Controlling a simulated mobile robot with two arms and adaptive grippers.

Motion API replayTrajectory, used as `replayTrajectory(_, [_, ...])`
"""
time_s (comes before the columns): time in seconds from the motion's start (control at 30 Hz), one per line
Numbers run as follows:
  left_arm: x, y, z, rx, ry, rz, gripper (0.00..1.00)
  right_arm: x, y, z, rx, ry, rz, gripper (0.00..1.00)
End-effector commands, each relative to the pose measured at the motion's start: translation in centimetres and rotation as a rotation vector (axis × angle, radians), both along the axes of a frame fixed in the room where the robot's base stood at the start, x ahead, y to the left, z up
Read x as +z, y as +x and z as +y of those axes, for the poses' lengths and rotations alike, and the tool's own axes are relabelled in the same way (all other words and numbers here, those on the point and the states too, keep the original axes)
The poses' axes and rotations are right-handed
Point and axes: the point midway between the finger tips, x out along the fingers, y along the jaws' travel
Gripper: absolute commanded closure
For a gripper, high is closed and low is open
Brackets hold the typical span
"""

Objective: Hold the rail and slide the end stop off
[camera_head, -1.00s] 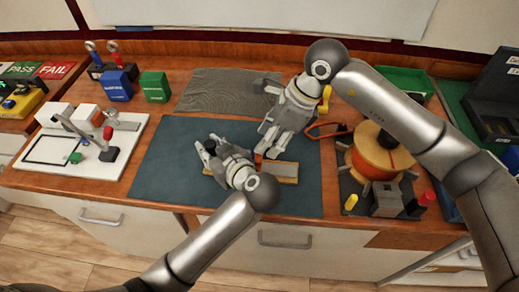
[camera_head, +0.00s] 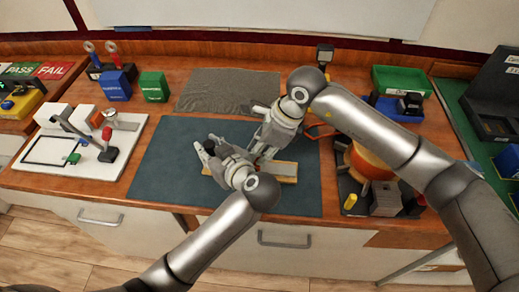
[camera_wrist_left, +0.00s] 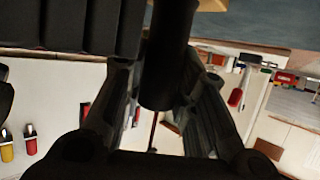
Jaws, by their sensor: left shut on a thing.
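The rail (camera_head: 286,168) is a pale strip with a tan edge, lying on the dark blue-grey mat (camera_head: 160,170). Its right part shows; its left part is hidden behind my left gripper (camera_head: 206,150). That gripper is shut at the rail's left part, its grasp hidden by the hand. My right gripper (camera_head: 256,157) points down at the middle of the rail, close beside the left hand. Its fingertips are partly hidden, and I cannot tell whether they are open. I cannot make out the end stop now.
A grey cloth (camera_head: 225,92) lies behind the mat. A white board with fixtures (camera_head: 60,165) is at the left, blue (camera_head: 116,86) and green (camera_head: 153,87) blocks behind it. An orange spool (camera_head: 365,162) stands at the right. The mat's front left is clear.

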Motion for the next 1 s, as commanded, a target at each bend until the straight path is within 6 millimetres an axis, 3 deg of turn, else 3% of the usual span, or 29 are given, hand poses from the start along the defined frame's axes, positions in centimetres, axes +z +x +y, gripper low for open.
replayTrajectory(0.33, [0.0,0.0,0.0,-0.001,-0.001,0.0,1.0,0.0,0.1,-0.3,-0.002,0.0,-0.001,1.0])
replayTrajectory(0.7, [0.0,0.0,0.1,0.003,0.001,0.001,1.0,0.0,-0.1,-5.7,-0.004,-0.002,-0.002,1.0])
replayTrajectory(1.0, [0.0,0.0,0.2,0.006,0.003,0.001,1.0,0.1,-0.1,-6.6,-0.003,-0.003,-0.002,1.0])
